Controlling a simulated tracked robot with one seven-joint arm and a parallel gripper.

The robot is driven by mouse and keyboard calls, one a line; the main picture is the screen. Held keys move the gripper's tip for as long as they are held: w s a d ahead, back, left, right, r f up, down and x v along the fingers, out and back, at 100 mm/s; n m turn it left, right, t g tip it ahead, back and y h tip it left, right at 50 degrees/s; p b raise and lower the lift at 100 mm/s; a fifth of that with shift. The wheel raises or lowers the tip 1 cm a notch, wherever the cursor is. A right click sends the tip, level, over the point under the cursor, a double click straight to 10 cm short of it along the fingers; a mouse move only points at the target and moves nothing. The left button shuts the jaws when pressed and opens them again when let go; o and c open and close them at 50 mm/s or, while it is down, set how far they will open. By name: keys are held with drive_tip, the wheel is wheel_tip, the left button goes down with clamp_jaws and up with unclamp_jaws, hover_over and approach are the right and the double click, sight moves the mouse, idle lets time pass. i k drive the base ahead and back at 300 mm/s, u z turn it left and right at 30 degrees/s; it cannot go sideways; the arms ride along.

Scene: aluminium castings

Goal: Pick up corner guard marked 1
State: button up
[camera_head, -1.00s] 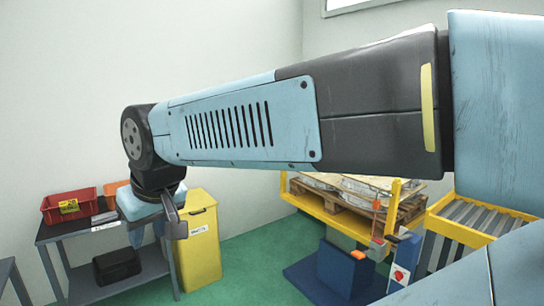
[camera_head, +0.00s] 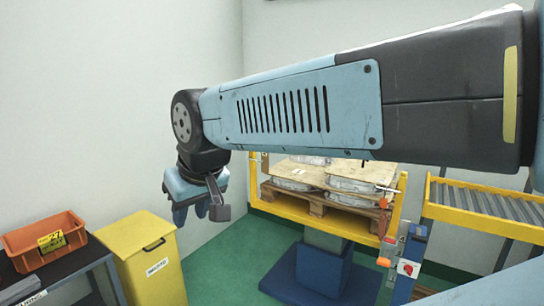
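I cannot make out a corner guard marked 1 in this view; no mark 1 is legible. My gripper (camera_head: 197,212) hangs at the end of my arm, pointing down, left of the pallet station in the picture. It shows small and partly from the side, so I cannot tell how far its fingers are apart. I see nothing held in it. The wooden pallet (camera_head: 318,206) carries boards and several wrapped grey castings (camera_head: 352,186). My forearm crosses in front of the area above it.
A yellow frame (camera_head: 300,222) surrounds the pallet over a blue pedestal (camera_head: 322,268). A roller conveyor (camera_head: 480,203) stands at right. A yellow bin (camera_head: 148,268) and a bench with an orange crate (camera_head: 45,242) labelled 27 stand at lower left. Green floor shows between.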

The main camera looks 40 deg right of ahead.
sight(264, 165)
drive_tip(key=z, duration=0.55)
drive_tip(key=i, duration=1)
drive_tip(key=z, duration=0.7)
drive_tip(key=k, duration=0.9)
drive_tip(key=z, duration=0.2)
drive_tip(key=i, duration=1.4)
